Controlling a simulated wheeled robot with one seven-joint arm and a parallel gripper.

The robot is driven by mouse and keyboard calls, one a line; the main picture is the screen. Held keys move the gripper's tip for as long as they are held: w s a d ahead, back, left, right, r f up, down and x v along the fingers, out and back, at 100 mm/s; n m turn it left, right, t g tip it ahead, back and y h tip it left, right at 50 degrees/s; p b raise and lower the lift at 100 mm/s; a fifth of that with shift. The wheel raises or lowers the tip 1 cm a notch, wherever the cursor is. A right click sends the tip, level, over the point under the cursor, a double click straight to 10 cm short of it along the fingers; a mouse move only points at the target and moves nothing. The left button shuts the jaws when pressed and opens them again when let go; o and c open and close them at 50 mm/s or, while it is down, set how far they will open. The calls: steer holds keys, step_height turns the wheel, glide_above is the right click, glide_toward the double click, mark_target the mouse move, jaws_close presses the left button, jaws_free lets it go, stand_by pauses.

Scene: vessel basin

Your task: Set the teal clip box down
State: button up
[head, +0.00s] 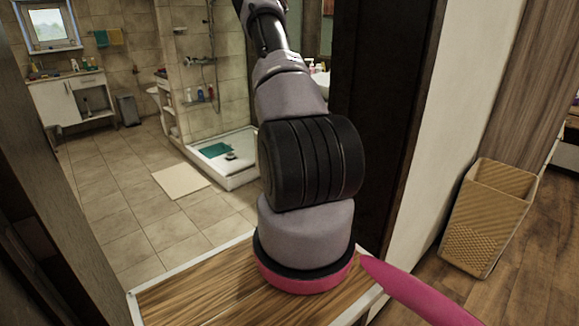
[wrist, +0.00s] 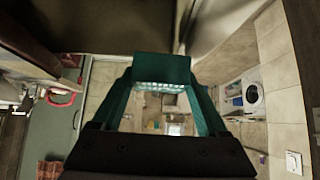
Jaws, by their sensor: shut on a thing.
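The teal clip box (wrist: 162,68) shows in the upper middle of the wrist view, with a pale, lit strip along its lower edge. My gripper (wrist: 161,88) is shut on it, with one teal finger on each side. The box appears held in the air, with open room visible below it in the picture. What lies directly under the box cannot be told. The head view shows my arm reaching up out of the top edge, so neither gripper nor box shows there.
In the head view, a shower tray (head: 241,176) with a teal mat (head: 215,150) lies beyond a doorway. A cream mat (head: 181,181) is on the tiled floor. A wicker basket (head: 487,218) stands at right. A washing machine (wrist: 252,93) shows in the wrist view.

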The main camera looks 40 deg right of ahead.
steer(key=d+f, duration=0.1)
steer(key=f, duration=0.3)
steer(key=s+d+f, duration=0.1)
steer(key=f, duration=0.4)
steer(key=d+f, duration=0.2)
steer(key=f, duration=0.3)
steer(key=shift+s+d, duration=0.1)
steer(key=shift+s, duration=0.15)
steer(key=shift+f, duration=2.55)
steer(key=shift+f, duration=0.15)
steer(key=o, duration=1.2)
